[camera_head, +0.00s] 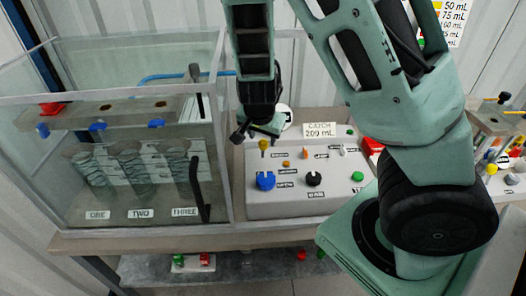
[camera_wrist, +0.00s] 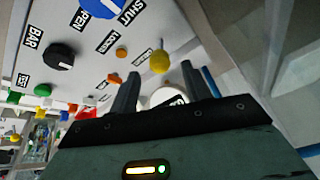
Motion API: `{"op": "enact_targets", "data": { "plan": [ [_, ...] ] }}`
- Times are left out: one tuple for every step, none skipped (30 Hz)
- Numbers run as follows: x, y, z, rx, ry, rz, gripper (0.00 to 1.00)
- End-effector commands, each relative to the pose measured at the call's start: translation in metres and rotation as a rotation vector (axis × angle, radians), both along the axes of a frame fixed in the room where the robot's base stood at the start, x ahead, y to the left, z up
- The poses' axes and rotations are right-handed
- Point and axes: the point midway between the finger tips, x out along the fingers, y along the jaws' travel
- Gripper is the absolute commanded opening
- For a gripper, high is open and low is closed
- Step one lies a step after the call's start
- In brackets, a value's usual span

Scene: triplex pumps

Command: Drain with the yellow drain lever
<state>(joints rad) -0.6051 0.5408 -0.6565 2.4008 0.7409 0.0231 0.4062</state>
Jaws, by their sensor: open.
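The yellow drain lever (camera_head: 263,145) stands on the back left of the grey control panel (camera_head: 280,207). In the wrist view its round yellow head (camera_wrist: 160,62) shows on a thin stem, between the two fingertips in the picture. My gripper (camera_head: 257,134) is open and empty, over the rear left of the panel, close behind the lever. The wrist view shows the two dark fingers of my gripper (camera_wrist: 160,72) apart. I cannot tell whether they touch the lever. A sign (camera_head: 319,130) behind the panel reads "CATCH 209 mL".
A blue knob (camera_head: 265,181), a black knob (camera_head: 313,179) and a green button (camera_head: 357,176) sit along the panel's front. A small orange button (camera_head: 286,163) is near the lever. A glass tank (camera_head: 222,185) with pumps labelled ONE, TWO and THREE stands close on the left.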

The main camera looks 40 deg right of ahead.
Motion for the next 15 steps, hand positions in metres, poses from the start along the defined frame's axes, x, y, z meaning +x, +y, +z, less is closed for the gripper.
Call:
{"op": "enact_targets", "data": {
  "plan": [
    [0.002, -0.004, -0.013, 0.002, 0.000, -0.004, 0.48],
    [0.004, -0.005, -0.017, 0.002, 0.001, -0.004, 0.48],
    [0.006, -0.007, -0.023, 0.001, 0.000, -0.003, 0.48],
    [0.007, -0.008, -0.027, 0.000, 0.001, -0.004, 0.48],
    [0.008, -0.009, -0.031, 0.001, 0.002, -0.002, 0.48],
    [0.009, -0.011, -0.037, 0.002, 0.002, -0.003, 0.48],
    [0.011, -0.012, -0.040, 0.002, 0.001, -0.003, 0.48],
    [0.012, -0.013, -0.043, 0.002, 0.000, -0.003, 0.48],
    [0.014, -0.015, -0.047, 0.001, 0.001, -0.002, 0.48],
    [0.015, -0.016, -0.050, 0.000, 0.002, -0.002, 0.48],
    [0.015, -0.016, -0.053, 0.001, 0.003, -0.001, 0.48],
    [0.016, -0.017, -0.057, 0.000, 0.002, -0.001, 0.48],
    [0.017, -0.018, -0.058, 0.000, 0.001, 0.000, 0.48],
    [0.018, -0.018, -0.060, 0.001, 0.001, -0.001, 0.48],
    [0.019, -0.019, -0.062, 0.001, 0.000, 0.000, 0.48]
  ]
}}
